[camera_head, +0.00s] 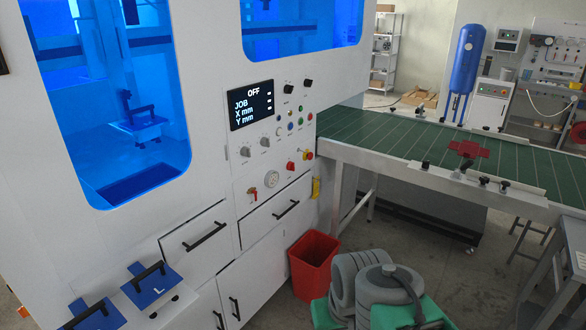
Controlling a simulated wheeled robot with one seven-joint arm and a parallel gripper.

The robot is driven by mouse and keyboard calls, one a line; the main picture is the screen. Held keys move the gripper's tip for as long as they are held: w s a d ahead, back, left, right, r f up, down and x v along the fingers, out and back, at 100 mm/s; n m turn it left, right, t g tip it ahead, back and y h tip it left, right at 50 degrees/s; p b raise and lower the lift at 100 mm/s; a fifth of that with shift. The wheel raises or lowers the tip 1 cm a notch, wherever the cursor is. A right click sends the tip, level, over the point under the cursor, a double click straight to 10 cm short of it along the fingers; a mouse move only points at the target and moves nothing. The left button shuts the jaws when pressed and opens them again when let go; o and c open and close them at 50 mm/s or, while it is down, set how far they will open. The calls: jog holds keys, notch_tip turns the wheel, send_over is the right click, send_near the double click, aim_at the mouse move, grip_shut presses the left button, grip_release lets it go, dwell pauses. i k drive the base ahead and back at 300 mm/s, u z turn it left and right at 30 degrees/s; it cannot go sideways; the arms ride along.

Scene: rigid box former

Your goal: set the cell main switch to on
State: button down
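The white machine cell (215,100) fills the left, with a control panel on its right part. The panel's black display (251,105) reads "OFF", "JOB", "X mm" and "Y mm". Below and right of it are a red control (291,166) and a red-and-yellow control (308,155). Two black knobs (288,89) sit at the upper right and two grey knobs (245,152) sit under the display. No main switch label is readable, so I cannot tell which control it is or its position.
A round gauge (271,179) and a red-handled valve (252,192) sit low on the panel, above drawers. A red bin (313,264) stands on the floor below. Grey rounded shapes (385,286) with green parts fill the bottom centre. A green conveyor (400,145) extends right.

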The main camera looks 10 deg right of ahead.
aim_at(291, 166)
jog(key=z, duration=1.25)
jog(key=i, duration=2.2)
jog(key=u, duration=3.75)
